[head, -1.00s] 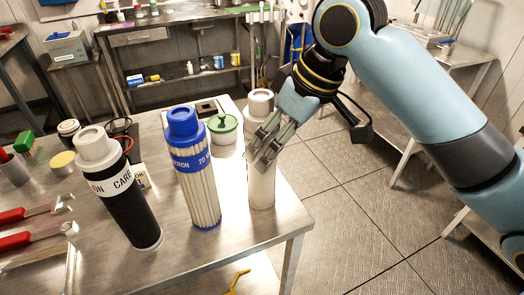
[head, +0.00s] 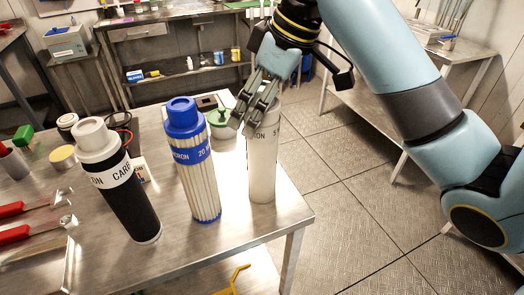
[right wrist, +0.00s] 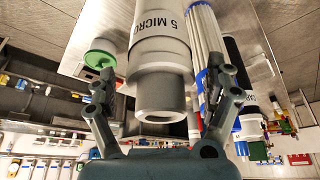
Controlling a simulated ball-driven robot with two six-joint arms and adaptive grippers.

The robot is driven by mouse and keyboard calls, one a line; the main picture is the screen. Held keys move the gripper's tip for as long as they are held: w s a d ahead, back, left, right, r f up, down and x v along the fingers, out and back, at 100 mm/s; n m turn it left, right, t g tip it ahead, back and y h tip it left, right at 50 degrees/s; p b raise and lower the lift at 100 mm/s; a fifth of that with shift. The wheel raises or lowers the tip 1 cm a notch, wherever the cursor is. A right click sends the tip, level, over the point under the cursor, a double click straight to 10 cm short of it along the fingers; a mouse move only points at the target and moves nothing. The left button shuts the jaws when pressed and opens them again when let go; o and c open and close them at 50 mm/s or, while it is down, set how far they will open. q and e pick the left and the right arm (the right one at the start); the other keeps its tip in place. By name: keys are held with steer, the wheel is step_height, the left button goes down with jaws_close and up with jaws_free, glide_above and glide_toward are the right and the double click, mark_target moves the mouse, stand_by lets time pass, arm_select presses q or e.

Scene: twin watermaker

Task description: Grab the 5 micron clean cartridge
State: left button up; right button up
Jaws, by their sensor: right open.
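The white 5 micron cartridge (head: 262,165) stands upright at the right end of the steel table. Its "5 MICRO" label (right wrist: 160,20) reads in the right wrist view, where its grey end cap points toward my jaws. My right gripper (head: 250,115) is open at the cartridge's upper part and hides its top in the head view. In the right wrist view the open fingers (right wrist: 165,95) lie on either side of the cap, with gaps showing. I cannot tell whether any finger touches it. My left gripper is not in view.
A blue-capped 20 micron cartridge (head: 195,170) stands just left of it, and a black carbon cartridge (head: 125,190) farther left. A green-lidded jar (head: 222,125) is close behind. Red-handled wrenches (head: 20,235) lie at the left. Open floor is right of the table.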

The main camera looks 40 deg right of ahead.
steer(key=shift+x, duration=0.9)
steer(key=shift+r, duration=0.1)
steer(key=c, duration=1.7)
steer(key=shift+c, duration=0.3)
steer(key=shift+r, duration=0.15)
